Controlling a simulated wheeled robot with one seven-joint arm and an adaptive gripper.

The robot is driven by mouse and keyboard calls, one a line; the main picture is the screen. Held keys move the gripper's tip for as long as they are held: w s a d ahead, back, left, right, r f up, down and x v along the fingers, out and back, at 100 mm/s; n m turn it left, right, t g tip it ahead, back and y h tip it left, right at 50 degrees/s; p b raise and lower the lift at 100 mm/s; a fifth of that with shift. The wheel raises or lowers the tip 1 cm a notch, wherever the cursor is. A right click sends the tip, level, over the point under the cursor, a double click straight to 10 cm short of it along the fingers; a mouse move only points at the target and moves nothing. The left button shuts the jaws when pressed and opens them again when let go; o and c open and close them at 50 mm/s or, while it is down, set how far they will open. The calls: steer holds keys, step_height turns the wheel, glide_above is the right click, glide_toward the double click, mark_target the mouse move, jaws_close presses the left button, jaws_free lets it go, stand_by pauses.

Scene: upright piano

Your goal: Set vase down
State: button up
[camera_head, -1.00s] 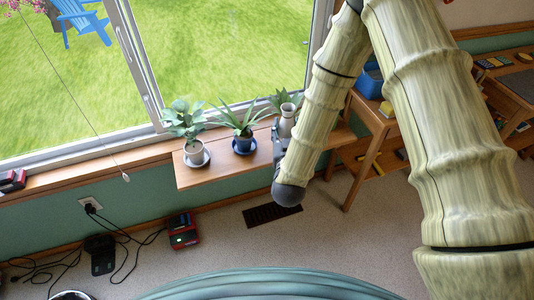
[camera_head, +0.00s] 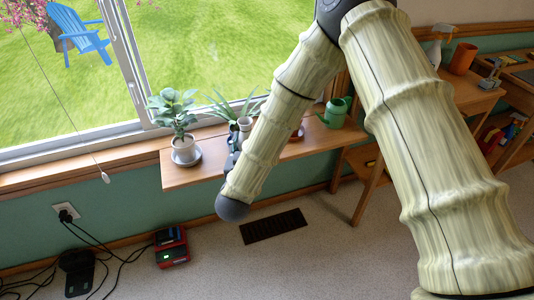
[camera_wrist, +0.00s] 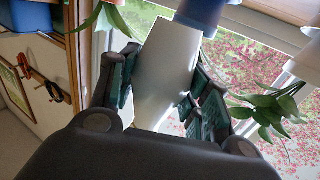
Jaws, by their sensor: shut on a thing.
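My gripper (camera_head: 233,150) is mostly hidden behind my own arm in the head view, over the wooden window shelf. In the wrist view my gripper (camera_wrist: 160,92) has its green-padded fingers on both sides of the pale vase (camera_wrist: 166,62) and is shut on it. In the head view only the top of the vase (camera_head: 244,123) shows, beside my forearm and in front of the middle plant. Its base is hidden there, so I cannot tell whether it touches the shelf (camera_head: 205,175).
A leafy plant in a white pot (camera_head: 184,149) stands left on the shelf. A spiky plant (camera_head: 222,106) is partly hidden behind the vase. A green watering can (camera_head: 335,113) stands at the right. The window (camera_head: 135,85) is close behind. The shelf's front left is bare.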

steer(key=shift+a+f+b, duration=1)
steer(key=shift+f+b, duration=0.1)
steer(key=shift+f, duration=0.05)
steer(key=s+d+b, duration=0.2)
steer(key=s+d, duration=0.1)
steer(key=d, duration=0.8)
steer(key=w+b, duration=0.1)
steer(key=w, duration=0.4)
steer(key=w+d+f+b, duration=0.1)
steer(key=w, duration=0.4)
steer(key=w+b, duration=0.1)
steer(key=w, duration=0.5)
steer(key=shift+d+f, duration=0.2)
steer(key=shift+f, duration=0.05)
steer(key=shift+f+b, duration=0.45)
steer(key=shift+f, duration=1.25)
steer(key=shift+f, duration=0.15)
steer(key=o, duration=1.1)
steer(key=shift+s, duration=0.1)
